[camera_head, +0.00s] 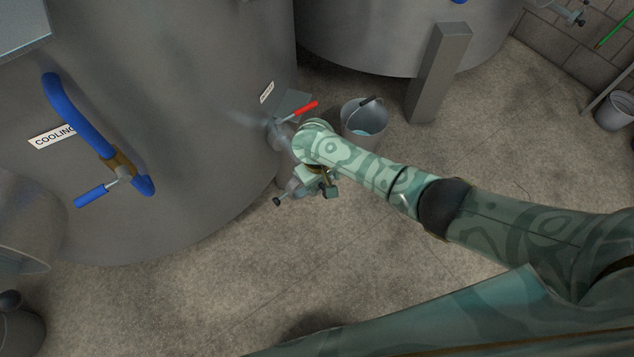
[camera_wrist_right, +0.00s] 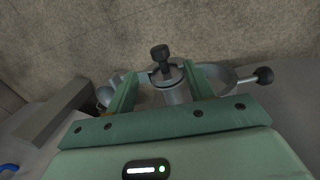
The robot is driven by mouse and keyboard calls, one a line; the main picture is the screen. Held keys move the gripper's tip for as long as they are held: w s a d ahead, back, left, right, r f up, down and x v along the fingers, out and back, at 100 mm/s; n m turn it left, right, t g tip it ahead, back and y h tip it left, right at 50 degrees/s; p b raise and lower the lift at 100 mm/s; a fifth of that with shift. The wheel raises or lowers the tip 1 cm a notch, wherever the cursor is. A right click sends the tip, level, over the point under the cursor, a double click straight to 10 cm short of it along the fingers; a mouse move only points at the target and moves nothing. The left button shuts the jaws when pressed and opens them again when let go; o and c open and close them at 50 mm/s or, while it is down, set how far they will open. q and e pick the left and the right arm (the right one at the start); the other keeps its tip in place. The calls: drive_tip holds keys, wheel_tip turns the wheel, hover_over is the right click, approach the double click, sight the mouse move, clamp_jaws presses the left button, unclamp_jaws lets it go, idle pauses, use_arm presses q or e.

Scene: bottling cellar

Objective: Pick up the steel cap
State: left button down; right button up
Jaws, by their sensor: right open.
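The steel cap (camera_wrist_right: 174,78) appears as a round metal end in a clamp ring between my right fingers in the right wrist view. A black knob (camera_wrist_right: 160,52) stands on that clamp. My right gripper (camera_wrist_right: 161,70) is open, with one finger on each side of the fitting; I cannot tell whether they touch it. In the head view my right gripper (camera_head: 323,186) is by the tank's lower outlet, and my arm covers part of the fitting. A clamp with a black knob (camera_head: 278,201) sticks out beside it; the cap itself is hard to make out there. My left gripper is not seen.
A large steel tank (camera_head: 200,110) fills the left, with a red-handled valve (camera_head: 302,112) near the gripper. A grey bucket (camera_head: 364,116) stands on the floor behind my wrist. The floor (camera_head: 240,300) in front is mostly clear.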

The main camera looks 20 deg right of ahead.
sight(324, 188)
drive_tip(key=f, duration=0.1)
drive_tip(key=f+b, duration=0.1)
drive_tip(key=f, duration=0.1)
drive_tip(key=shift+d+f, duration=0.25)
drive_tip(key=shift+f, duration=0.05)
drive_tip(key=shift+d+f+b, duration=0.2)
drive_tip(key=shift+f+b, duration=0.95)
drive_tip(key=shift+f, duration=0.05)
drive_tip(key=f+b, duration=0.2)
drive_tip(key=f, duration=0.1)
drive_tip(key=shift+w+d, duration=0.2)
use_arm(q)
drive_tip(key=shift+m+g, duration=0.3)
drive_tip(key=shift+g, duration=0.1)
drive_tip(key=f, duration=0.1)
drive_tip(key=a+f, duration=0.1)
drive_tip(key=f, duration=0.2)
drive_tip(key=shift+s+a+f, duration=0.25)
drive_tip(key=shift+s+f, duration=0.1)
use_arm(e)
drive_tip(key=shift+r, duration=0.25)
drive_tip(key=c, duration=1.1)
